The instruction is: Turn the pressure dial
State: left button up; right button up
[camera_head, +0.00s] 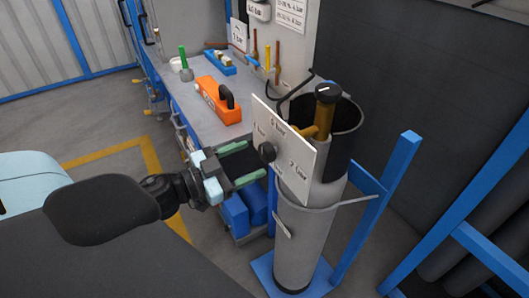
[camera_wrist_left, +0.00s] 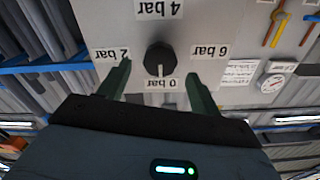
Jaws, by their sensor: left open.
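In the left wrist view the dial (camera_wrist_left: 159,59) sits amid upside-down labels reading 0, 2, 4 and 6 bar. A white mark on the dial points toward the 0 bar label (camera_wrist_left: 160,84). My left gripper (camera_head: 256,158) is open just in front of the plate. Its green fingers (camera_wrist_left: 157,88) lie to either side of the dial in the wrist view, with a gap on both sides. My right gripper is not in view.
The grey cylinder (camera_head: 295,240) stands in a blue frame (camera_head: 375,205). A brass valve (camera_head: 322,112) with a black knob rises from the cylinder's top. Yellow-lined floor is open at left.

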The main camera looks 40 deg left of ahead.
aim_at(263, 154)
pick_arm(q)
jog(key=x, duration=0.2)
jog(key=shift+w+r, duration=0.1)
jog(key=shift+w, duration=0.2)
jog(key=shift+x, duration=1.1)
jog(key=shift+w+d, duration=0.1)
jog(key=shift+d, duration=0.05)
jog(key=c, duration=1)
jog(key=shift+p, duration=0.4)
